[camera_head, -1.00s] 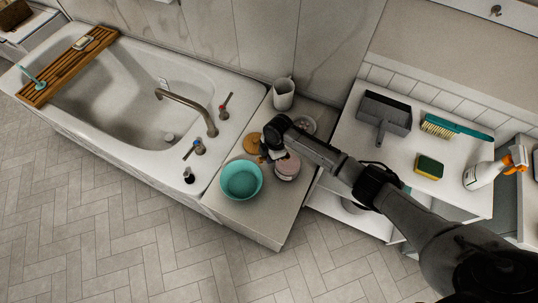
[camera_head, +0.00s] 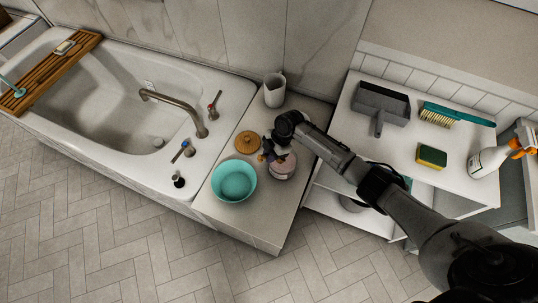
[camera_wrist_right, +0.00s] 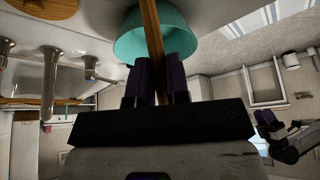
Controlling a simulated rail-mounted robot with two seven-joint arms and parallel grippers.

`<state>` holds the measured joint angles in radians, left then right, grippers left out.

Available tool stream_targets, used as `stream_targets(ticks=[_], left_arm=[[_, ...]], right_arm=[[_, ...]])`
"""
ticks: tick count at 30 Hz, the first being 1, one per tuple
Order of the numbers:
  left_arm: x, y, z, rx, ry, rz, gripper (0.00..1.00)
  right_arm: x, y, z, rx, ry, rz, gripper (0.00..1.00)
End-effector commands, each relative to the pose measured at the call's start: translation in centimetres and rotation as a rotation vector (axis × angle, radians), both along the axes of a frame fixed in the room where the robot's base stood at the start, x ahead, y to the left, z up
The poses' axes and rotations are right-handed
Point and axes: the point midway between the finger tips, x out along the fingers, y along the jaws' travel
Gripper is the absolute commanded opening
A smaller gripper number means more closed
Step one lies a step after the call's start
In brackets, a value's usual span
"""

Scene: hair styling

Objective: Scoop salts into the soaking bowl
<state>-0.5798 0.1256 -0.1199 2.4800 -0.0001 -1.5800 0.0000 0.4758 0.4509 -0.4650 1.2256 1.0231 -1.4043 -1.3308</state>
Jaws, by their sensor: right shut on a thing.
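The teal soaking bowl (camera_head: 234,182) stands on the counter at the end of the bathtub. A pink jar (camera_head: 283,167) stands just right of it, its top partly hidden by my right gripper (camera_head: 268,154). In the wrist view, my right gripper (camera_wrist_right: 158,80) is shut on a wooden handle (camera_wrist_right: 152,35). The handle's far end is out of that view, so I cannot see a scoop head or any salts. The bowl (camera_wrist_right: 185,38) shows beyond the fingers there. A dark gripper shape (camera_wrist_right: 268,122), seemingly my left one, shows at the wrist view's right edge, its jaws unclear.
A round wooden lid (camera_head: 247,142) lies behind the bowl, and a white pitcher (camera_head: 274,90) stands at the back. The shelf on the right holds a dustpan (camera_head: 380,102), a brush (camera_head: 455,115), a sponge (camera_head: 432,156) and a spray bottle (camera_head: 490,158).

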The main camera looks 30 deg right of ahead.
Motion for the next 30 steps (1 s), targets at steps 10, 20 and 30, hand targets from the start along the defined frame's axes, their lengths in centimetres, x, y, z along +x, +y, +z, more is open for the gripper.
stream_targets(ticks=[10,20,30], left_arm=[[0.0,-0.1,-2.2,-0.003,-0.001,0.001,0.43],[0.0,-0.3,-3.5,-0.011,0.0,0.007,0.43],[0.0,-0.3,-3.5,-0.009,0.0,0.005,0.43]], right_arm=[[0.0,-0.2,-2.6,-0.001,0.0,-0.001,0.0],[0.0,-0.3,-4.2,-0.002,0.001,-0.001,0.0],[0.0,-0.8,-4.6,-0.039,0.002,-0.001,0.0]])
